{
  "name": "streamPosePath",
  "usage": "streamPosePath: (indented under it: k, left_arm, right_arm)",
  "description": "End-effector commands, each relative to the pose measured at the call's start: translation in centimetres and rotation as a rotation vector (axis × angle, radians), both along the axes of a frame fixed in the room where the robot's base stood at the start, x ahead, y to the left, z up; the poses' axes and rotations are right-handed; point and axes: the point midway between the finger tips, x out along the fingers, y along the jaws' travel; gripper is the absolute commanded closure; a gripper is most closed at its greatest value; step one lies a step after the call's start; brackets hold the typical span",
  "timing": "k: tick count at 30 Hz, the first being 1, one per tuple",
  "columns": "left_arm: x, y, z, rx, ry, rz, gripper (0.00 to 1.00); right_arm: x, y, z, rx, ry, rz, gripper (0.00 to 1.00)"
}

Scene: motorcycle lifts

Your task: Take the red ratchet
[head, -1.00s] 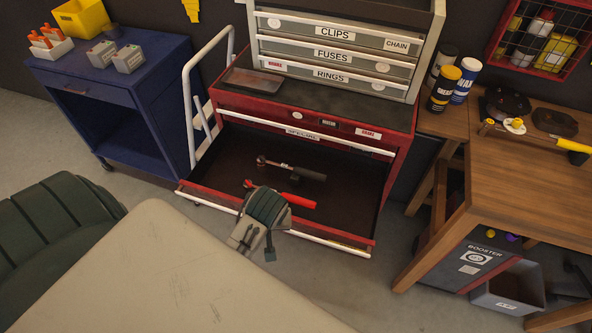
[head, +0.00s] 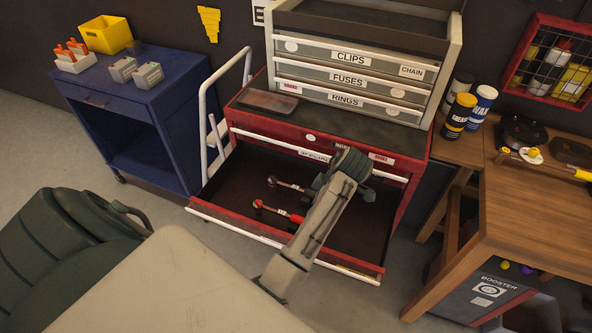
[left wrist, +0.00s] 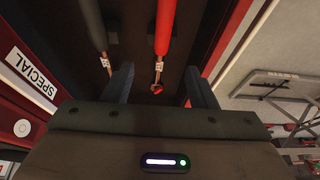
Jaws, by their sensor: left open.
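The red ratchet (head: 293,216) lies in the open drawer (head: 235,180), its handle partly hidden behind my arm in the head view. In the left wrist view the red ratchet (left wrist: 165,28) has its handle toward the top and a small red-marked head toward the bottom. My left gripper (left wrist: 160,84) is open and empty. The ratchet's head appears between its two fingers; I cannot tell how far below them it lies. In the head view my arm reaches over the drawer and its fingertips are not clearly visible. My right gripper is not in view.
A dark-handled ratchet (head: 286,185) lies beside the red one; it also shows in the left wrist view (left wrist: 88,22). The drawer's front rail (head: 235,230) borders it. A blue cart (head: 130,115) stands left, a wooden workbench (head: 530,215) right.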

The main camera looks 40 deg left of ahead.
Motion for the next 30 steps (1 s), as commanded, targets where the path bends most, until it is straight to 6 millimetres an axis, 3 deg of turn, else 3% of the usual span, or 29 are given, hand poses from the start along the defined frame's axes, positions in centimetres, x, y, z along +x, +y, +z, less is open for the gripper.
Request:
streamPosePath:
  k: [10,14,19,24,30]
  left_arm:
    - [-0.5,1.8,-4.8,0.001,0.001,-0.004,0.48]
    - [-0.7,2.2,-5.3,0.0,0.004,-0.004,0.48]
    - [-1.3,3.3,-7.3,0.0,0.005,-0.004,0.48]
    - [-1.3,3.9,-9.2,0.0,0.002,-0.005,0.48]
    - [-1.3,4.0,-9.6,-0.002,0.0,-0.004,0.48]
  right_arm:
    - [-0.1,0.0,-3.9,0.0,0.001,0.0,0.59]
    - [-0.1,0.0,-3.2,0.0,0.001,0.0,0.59]
    - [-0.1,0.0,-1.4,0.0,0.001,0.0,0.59]
    - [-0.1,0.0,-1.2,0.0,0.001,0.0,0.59]
    - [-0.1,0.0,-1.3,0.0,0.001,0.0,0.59]
